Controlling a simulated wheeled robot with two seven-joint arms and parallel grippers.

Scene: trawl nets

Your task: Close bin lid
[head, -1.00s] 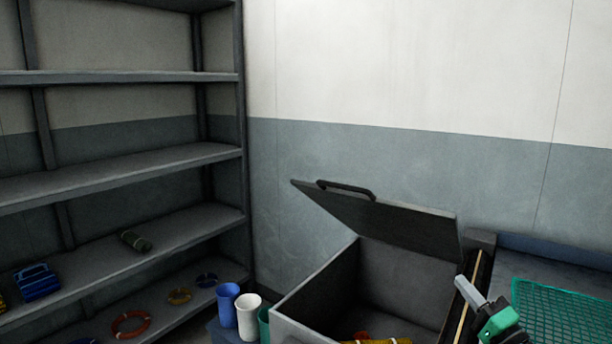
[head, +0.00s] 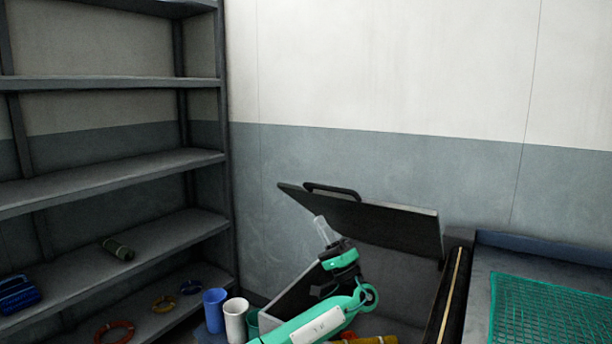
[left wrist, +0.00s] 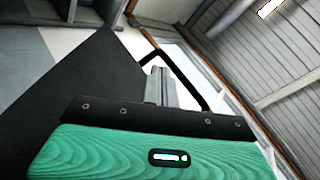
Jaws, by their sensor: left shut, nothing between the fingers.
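The bin (head: 292,305) is a grey box standing open against the wall. Its dark lid (head: 395,226) is tilted up, with a black bar handle (head: 331,189) at its raised left end. My left gripper (head: 320,222) is shut and empty, its pale fingers pointing up in front of the lid, below the handle. In the left wrist view the shut fingers (left wrist: 160,72) point toward the handle (left wrist: 183,68), with the dark lid (left wrist: 80,95) to their left. I cannot tell whether they touch the lid. My right gripper is not in view.
Yellow and red items (head: 372,340) lie in the bin, partly hidden by my arm. Blue (head: 215,308) and white (head: 235,318) cups stand left of it. Shelves (head: 110,180) fill the left. A green net (head: 545,315) lies on the surface at the right.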

